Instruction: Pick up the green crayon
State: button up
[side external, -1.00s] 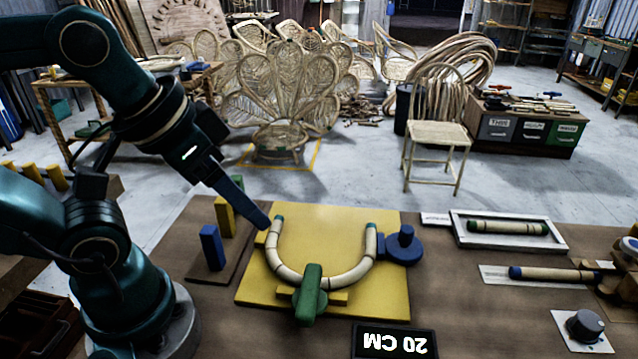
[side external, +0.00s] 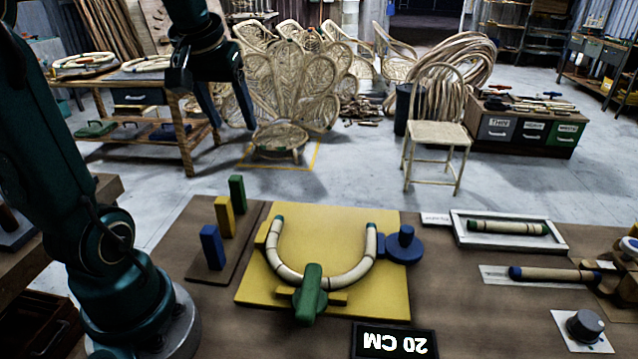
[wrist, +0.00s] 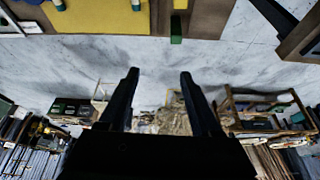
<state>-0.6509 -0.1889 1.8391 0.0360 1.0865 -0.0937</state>
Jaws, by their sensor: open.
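No thing plainly shaped like a crayon shows; the nearest match is a green upright block (side external: 237,193) at the back end of a brown strip, behind a yellow block (side external: 225,217) and a blue block (side external: 212,247). The green block also shows in the wrist view (wrist: 176,30), above the gap between my fingers, apart from them. My gripper (side external: 232,126) is raised well above the table at the upper left, fingers pointing down. It is open and empty; in the wrist view its two fingers (wrist: 160,75) stand apart.
A yellow board (side external: 390,295) holds a bent rattan piece (side external: 345,277), a green clamp (side external: 311,292) and a blue knob (side external: 404,246). A white tray (side external: 462,239) and a dial (side external: 585,326) lie right. A sign (side external: 394,341) reads 20 CM. Air around the blocks is clear.

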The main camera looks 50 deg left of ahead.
aim_at(234, 180)
jog(key=shift+n+g, duration=0.3)
jog(key=shift+n, duration=0.4)
jog(key=a+f, duration=0.1)
jog(key=f, duration=0.3)
jog(key=a+f, duration=0.1)
jog(key=f, duration=0.3)
jog(key=a+f, duration=0.1)
jog(key=f, duration=0.3)
jog(key=shift+s+a, duration=0.15)
jog(key=shift+a, duration=0.2)
jog(key=shift+x, duration=2.75)
jog(key=shift+r, duration=0.1)
grip_shut()
